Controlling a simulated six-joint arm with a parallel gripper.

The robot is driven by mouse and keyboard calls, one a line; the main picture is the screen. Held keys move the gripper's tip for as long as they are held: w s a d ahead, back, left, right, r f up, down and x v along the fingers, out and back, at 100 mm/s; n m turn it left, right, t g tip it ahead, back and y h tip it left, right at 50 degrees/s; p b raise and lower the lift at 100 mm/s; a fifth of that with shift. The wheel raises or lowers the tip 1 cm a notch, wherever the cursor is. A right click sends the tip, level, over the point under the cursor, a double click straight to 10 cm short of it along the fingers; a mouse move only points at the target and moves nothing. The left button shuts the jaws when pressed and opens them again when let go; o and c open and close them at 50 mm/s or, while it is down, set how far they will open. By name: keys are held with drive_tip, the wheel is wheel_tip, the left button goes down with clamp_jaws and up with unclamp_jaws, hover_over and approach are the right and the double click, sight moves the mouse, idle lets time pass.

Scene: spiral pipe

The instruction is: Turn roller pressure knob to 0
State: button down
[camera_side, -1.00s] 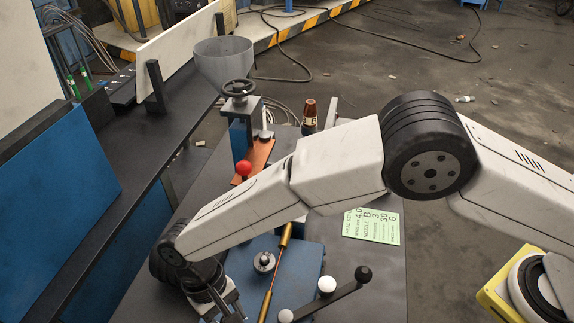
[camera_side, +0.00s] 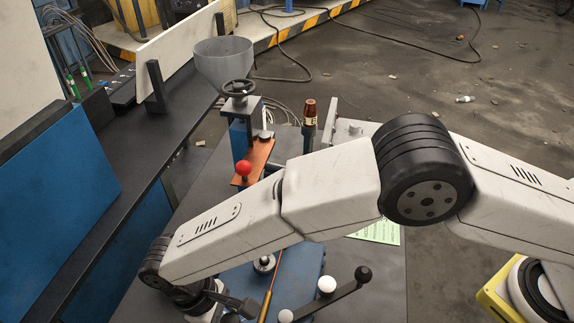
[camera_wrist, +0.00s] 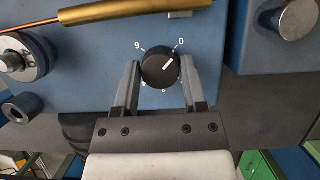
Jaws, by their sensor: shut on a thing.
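The roller pressure knob (camera_wrist: 160,66) is a round black dial on a blue panel in the wrist view. Its white pointer points up and right, roughly towards the printed 0; I cannot tell if it lines up exactly. A 9 is printed at its upper left, and lower marks are partly hidden. My gripper (camera_wrist: 160,71) is shut on the knob, one finger on each side. In the side view my gripper (camera_side: 246,308) is low near the bottom edge, and the knob cannot be made out there.
A brass tube (camera_wrist: 125,9) runs above the knob, with a metal roller (camera_wrist: 20,55) at left and a silver button (camera_wrist: 298,20) at right. In the side view, a lever with black and white balls (camera_side: 345,292) stands right of my gripper.

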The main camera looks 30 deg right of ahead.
drive_tip(key=shift+c, duration=0.7)
unclamp_jaws()
drive_tip(key=v, duration=0.7)
drive_tip(key=shift+w+r, duration=0.15)
drive_tip(key=shift+r, duration=0.2)
drive_tip(key=shift+a, duration=0.1)
drive_tip(key=shift+w, duration=0.1)
